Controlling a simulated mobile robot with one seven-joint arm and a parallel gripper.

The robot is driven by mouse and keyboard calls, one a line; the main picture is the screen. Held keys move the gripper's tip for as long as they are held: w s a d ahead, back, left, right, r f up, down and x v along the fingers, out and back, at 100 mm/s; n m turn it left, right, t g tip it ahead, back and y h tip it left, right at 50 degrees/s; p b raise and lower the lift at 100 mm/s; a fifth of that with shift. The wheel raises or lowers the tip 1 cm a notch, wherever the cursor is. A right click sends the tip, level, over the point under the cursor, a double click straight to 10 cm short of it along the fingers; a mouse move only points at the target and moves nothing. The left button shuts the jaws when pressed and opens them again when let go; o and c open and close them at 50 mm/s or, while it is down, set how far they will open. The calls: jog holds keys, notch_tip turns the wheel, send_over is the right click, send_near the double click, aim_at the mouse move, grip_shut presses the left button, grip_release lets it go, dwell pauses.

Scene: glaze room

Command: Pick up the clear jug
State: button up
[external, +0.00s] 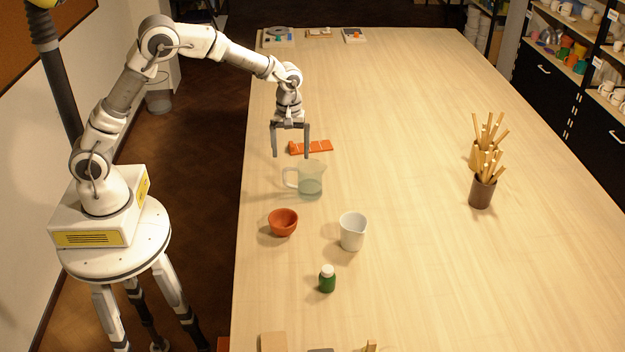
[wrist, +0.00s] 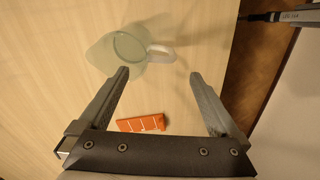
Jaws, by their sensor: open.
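The clear jug (external: 311,181) stands upright on the long wooden table, with its handle toward the left in the external view. It looks see-through, with a greyish tint low down. My gripper (external: 291,155) is open and empty, above the table and just behind the jug in that view. In the wrist view the jug (wrist: 122,48) lies beyond the fingertips, with its pale handle (wrist: 160,53) on the right side. The handle shows between the lines of the two fingers of my gripper (wrist: 159,76), and the jug body is farther left. The fingers appear apart from the jug.
An orange-red strip (external: 312,147) lies behind the jug. A terracotta bowl (external: 283,222), a white cup (external: 352,231) and a green bottle (external: 327,279) stand in front. Pots of sticks (external: 482,193) stand to the right. The table's left edge is close; its middle is clear.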

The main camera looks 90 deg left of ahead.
aim_at(302, 180)
jog(key=shift+s+d+f+p, duration=0.1)
jog(key=shift+f+p, duration=0.1)
jog(key=shift+f, duration=1.6)
jog(key=shift+w+d+f+p, duration=0.1)
jog(key=shift+d+f+p, duration=0.1)
jog(key=shift+f, duration=1.65)
jog(key=shift+s+d+f+p, duration=0.1)
jog(key=shift+f+p, duration=0.1)
jog(key=shift+f, duration=1.6)
grip_shut()
